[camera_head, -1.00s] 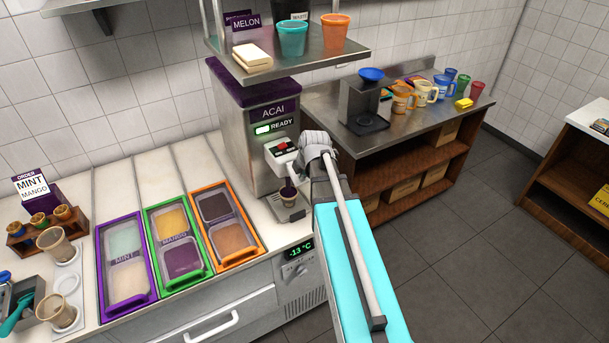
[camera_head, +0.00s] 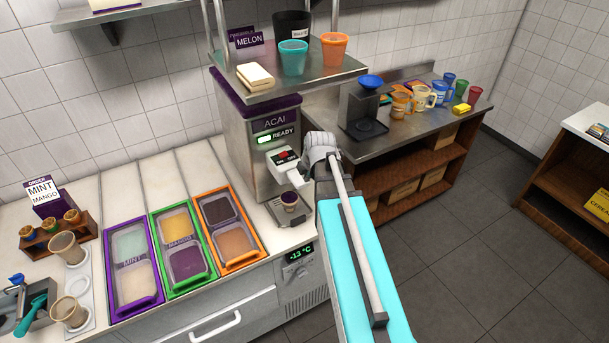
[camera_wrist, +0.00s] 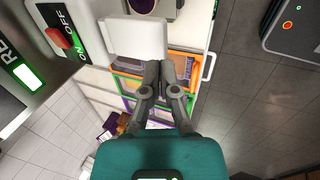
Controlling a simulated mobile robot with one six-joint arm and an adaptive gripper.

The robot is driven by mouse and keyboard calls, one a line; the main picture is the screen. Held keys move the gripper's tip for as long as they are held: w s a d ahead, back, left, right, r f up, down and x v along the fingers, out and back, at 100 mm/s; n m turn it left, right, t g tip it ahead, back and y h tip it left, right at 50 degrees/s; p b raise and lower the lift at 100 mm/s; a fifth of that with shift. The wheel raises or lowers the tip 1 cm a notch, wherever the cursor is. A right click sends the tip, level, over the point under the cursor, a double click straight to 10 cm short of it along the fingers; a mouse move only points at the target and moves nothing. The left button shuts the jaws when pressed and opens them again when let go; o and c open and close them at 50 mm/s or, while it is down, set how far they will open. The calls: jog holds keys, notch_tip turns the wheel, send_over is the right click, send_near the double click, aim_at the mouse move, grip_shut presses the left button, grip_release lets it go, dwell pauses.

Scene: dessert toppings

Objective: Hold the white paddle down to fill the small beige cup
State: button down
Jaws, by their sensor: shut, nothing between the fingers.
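The acai machine (camera_head: 255,165) stands on the counter with a green READY light. Its white paddle (camera_wrist: 137,38) is a flat plate beside the red switch. In the head view the paddle (camera_head: 297,180) shows beside my wrist. The small beige cup (camera_head: 290,201) stands upright on the drip tray below, with dark purple at its top. In the wrist view, purple (camera_wrist: 143,5) shows beyond the paddle. My gripper (camera_wrist: 160,66) is shut and empty, its fingertips at the paddle's edge. I cannot tell whether they touch it. My wrist partly hides the machine front.
Topping tubs in purple, green and orange frames (camera_head: 228,271) sit to the left on the counter. A metal shelf (camera_head: 330,78) with cups hangs above the machine. A side table (camera_head: 418,135) holds mugs and a small dispenser to the right.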

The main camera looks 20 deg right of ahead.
jog(key=shift+p+v, duration=1.25)
jog(key=shift+v, duration=0.5)
jog(key=shift+s+f, duration=0.1)
jog(key=s+a+f+m+g+b, duration=0.2)
jog(key=s+a+f+m+b, duration=0.3)
jog(key=a+f+m+b, duration=0.3)
jog(key=s+a+f+m+g+b, duration=0.2)
jog(key=s+a+f+m+b, duration=0.3)
jog(key=a+f+m+b, duration=0.2)
jog(key=shift+a+f+m+b, duration=0.4)
jog(key=shift+f+m, duration=0.6)
jog(key=shift+m, duration=1)
jog(key=shift+s, duration=0.15)
jog(key=shift+d, duration=0.15)
